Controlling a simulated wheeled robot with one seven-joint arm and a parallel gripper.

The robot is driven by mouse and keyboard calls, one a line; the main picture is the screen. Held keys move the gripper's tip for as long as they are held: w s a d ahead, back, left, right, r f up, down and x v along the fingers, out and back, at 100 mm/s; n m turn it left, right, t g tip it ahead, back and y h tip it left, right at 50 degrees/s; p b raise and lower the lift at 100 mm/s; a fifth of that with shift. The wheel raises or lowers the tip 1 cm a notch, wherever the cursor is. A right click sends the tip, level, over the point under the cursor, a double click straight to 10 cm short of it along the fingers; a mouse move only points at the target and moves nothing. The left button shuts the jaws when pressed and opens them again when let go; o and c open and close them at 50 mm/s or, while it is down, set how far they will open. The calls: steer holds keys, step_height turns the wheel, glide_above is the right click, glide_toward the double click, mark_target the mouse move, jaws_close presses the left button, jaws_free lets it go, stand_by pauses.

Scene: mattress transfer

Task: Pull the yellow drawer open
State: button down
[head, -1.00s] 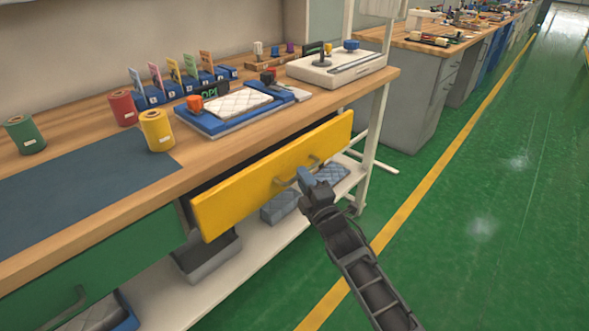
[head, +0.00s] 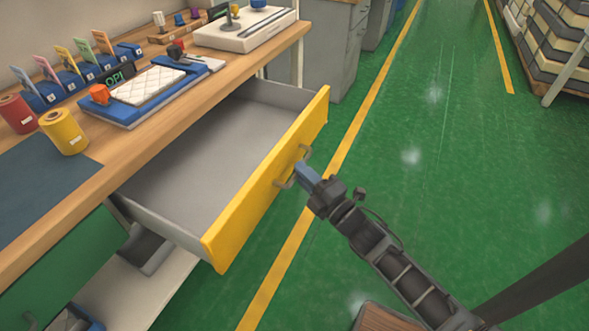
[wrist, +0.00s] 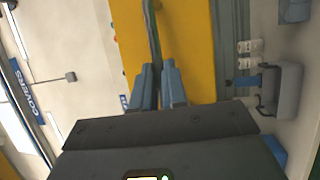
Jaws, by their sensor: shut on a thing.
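The yellow drawer (head: 262,195) is pulled well out from under the wooden workbench, and its grey inside (head: 215,145) shows empty. Its front carries a grey bar handle (head: 284,183). My gripper (head: 303,172) is at the drawer front, with its blue-grey fingers shut on the handle. In the wrist view the fingers (wrist: 158,85) close around the handle (wrist: 151,30), with the yellow front (wrist: 190,40) behind. The exact contact between fingertips and handle is small in the head view.
The workbench top (head: 130,140) holds yellow (head: 64,132) and red (head: 17,114) rolls, a blue tray with a quilted white pad (head: 148,87) and a white device (head: 240,30). A green drawer front (head: 65,265) is at lower left. Green floor (head: 430,170) lies clear to the right.

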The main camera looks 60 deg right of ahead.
steer(key=c, duration=1.2)
jaws_free()
steer(key=shift+o, duration=0.2)
steer(key=b+v, duration=0.1)
steer(key=v, duration=0.7)
steer(key=s+a+r+m+g+y+p, duration=0.1)
steer(key=s+a+r+m+g+y, duration=0.1)
steer(key=s+a+r+m, duration=0.4)
steer(key=s+a+r+m+g+y+p, duration=0.1)
steer(key=s+a+r+m+y, duration=0.4)
steer(key=a+r, duration=0.5)
steer(key=s+a+m+p, duration=0.1)
steer(key=s+a+m, duration=0.1)
steer(key=a, duration=0.3)
steer(key=shift+s+a+g, duration=0.3)
steer(key=shift+s+g, duration=0.1)
steer(key=shift+s, duration=0.3)
